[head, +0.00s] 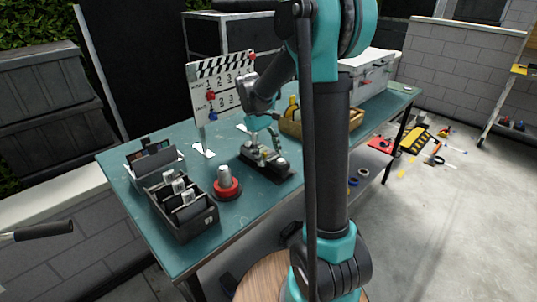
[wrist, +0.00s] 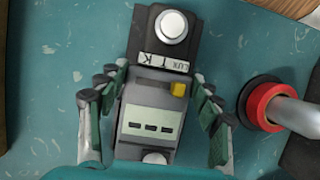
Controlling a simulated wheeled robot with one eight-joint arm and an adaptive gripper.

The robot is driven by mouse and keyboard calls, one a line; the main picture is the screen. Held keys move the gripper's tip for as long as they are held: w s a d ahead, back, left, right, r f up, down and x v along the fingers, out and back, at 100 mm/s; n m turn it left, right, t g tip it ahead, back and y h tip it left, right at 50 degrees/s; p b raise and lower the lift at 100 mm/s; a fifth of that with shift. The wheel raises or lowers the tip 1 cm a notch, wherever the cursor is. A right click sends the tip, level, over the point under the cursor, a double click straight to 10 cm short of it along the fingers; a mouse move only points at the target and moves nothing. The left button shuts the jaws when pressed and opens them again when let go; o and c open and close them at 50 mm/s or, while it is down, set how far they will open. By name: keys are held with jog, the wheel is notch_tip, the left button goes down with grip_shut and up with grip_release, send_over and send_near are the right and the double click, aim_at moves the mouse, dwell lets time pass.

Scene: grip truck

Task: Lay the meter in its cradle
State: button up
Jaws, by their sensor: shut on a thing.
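The meter (wrist: 150,118) is a grey-green box with a pale display and a yellow button. My gripper (wrist: 157,108) is shut on it, with a finger along each long side. In the head view my gripper (head: 262,150) is low over the dark cradle (head: 272,172). In the wrist view the cradle (wrist: 150,45) shows beyond the meter's end as a black block with a white round knob and a label. The meter lines up with the cradle's length. Its underside is hidden, so I cannot tell whether it rests in the cradle or hangs just above.
A red ring with a metal cylinder (head: 226,186) stands beside the cradle. A black divided box (head: 182,210) is at the table's near left corner. A clapperboard (head: 222,90) stands behind, and a wooden tray (head: 292,126) lies to the right. The table's front is partly clear.

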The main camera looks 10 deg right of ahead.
jog(key=shift+f, duration=0.6)
jog(key=shift+f, duration=0.2)
jog(key=o, duration=1.5)
jog(key=v, duration=1.2)
